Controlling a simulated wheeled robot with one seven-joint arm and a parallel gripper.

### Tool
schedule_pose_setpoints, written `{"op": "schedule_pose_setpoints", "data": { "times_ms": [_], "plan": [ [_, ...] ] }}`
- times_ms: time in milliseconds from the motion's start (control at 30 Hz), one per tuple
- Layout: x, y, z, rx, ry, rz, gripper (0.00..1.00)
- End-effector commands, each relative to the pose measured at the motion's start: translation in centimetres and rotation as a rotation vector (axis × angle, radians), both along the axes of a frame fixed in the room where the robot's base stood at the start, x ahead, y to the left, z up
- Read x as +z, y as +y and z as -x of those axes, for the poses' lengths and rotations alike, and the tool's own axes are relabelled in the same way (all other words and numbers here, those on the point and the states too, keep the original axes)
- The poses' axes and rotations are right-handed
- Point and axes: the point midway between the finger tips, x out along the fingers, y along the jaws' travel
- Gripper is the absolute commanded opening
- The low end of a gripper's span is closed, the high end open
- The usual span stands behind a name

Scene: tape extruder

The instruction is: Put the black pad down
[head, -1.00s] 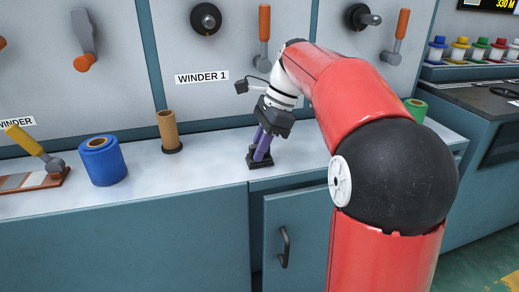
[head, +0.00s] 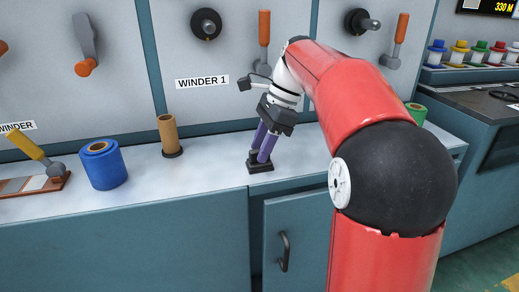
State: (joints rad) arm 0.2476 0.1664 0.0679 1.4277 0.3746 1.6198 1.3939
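The black pad (head: 261,168) is a small dark rectangular piece at the front edge of the white counter, right of the middle of the view. It looks flat on the counter or just above it; I cannot tell contact for sure. My gripper (head: 259,156) points down at the pad from above, its two purple fingers slightly apart and their tips at the pad's top. The tips and the dark top of the pad merge, so I cannot tell whether the fingers still grip it.
On the counter (head: 215,165) stand a brown tube (head: 168,132) on a dark base and a blue roll (head: 102,165) to the left. A lever on a plate (head: 38,178) is at far left. A green roll (head: 416,112) is behind my arm. The counter left of the pad is clear.

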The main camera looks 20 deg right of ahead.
Motion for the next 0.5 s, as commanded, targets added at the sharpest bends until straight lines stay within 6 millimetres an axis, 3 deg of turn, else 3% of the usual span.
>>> {"op": "schedule_pose_setpoints", "data": {
  "times_ms": [300,500],
  "plan": [
    [6.8,-2.6,-0.1,-0.001,-0.003,0.000,0.38],
    [9.1,-3.7,-0.1,0.000,-0.001,-0.001,0.38]
  ]
}}
